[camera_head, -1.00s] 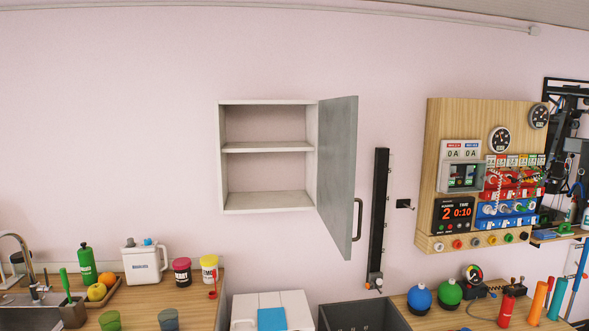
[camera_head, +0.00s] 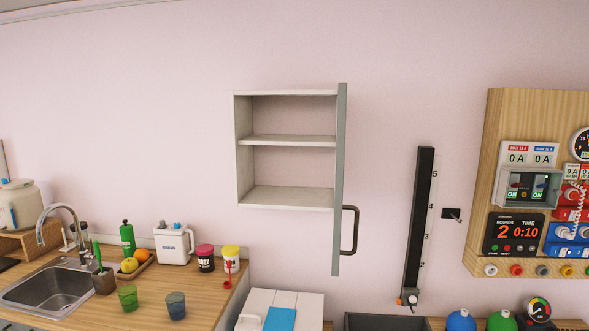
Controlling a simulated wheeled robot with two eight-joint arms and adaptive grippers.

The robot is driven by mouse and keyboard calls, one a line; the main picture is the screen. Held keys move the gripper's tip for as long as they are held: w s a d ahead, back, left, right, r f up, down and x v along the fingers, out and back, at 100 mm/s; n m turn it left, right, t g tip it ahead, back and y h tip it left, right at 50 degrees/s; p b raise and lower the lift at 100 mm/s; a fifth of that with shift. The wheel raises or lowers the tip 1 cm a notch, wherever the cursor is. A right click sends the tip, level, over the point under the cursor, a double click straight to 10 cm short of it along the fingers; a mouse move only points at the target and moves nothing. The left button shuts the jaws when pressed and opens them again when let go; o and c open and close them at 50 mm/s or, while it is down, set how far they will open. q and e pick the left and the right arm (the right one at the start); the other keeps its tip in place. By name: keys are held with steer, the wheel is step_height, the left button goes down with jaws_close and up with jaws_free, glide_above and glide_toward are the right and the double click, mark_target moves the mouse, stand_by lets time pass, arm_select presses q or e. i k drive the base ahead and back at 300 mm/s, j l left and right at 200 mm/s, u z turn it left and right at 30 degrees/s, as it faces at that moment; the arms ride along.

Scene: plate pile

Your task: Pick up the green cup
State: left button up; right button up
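The green cup (camera_head: 128,298) is a translucent green tumbler standing upright on the wooden counter (camera_head: 210,290), right of the sink. A similar blue-grey cup (camera_head: 176,305) stands just to its right, apart from it. Neither of my grippers shows in the head view.
The sink (camera_head: 50,290) with its tap is left of the cups. A brush holder (camera_head: 104,281), a fruit tray (camera_head: 147,262), a green bottle (camera_head: 127,237), a white jug (camera_head: 173,244) and two jars (camera_head: 205,258) stand behind. The wall cabinet (camera_head: 240,150) has its door (camera_head: 340,180) open.

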mark_target(127, 294)
steer(key=l+u, duration=0.15)
steer(key=l, duration=1.1)
steer(key=u, duration=1.2)
steer(key=i+l, duration=0.1)
steer(key=i, duration=0.6)
steer(key=i+l, duration=0.1)
steer(key=i, duration=0.55)
steer(key=i+l+u, duration=0.1)
steer(key=i, duration=0.6)
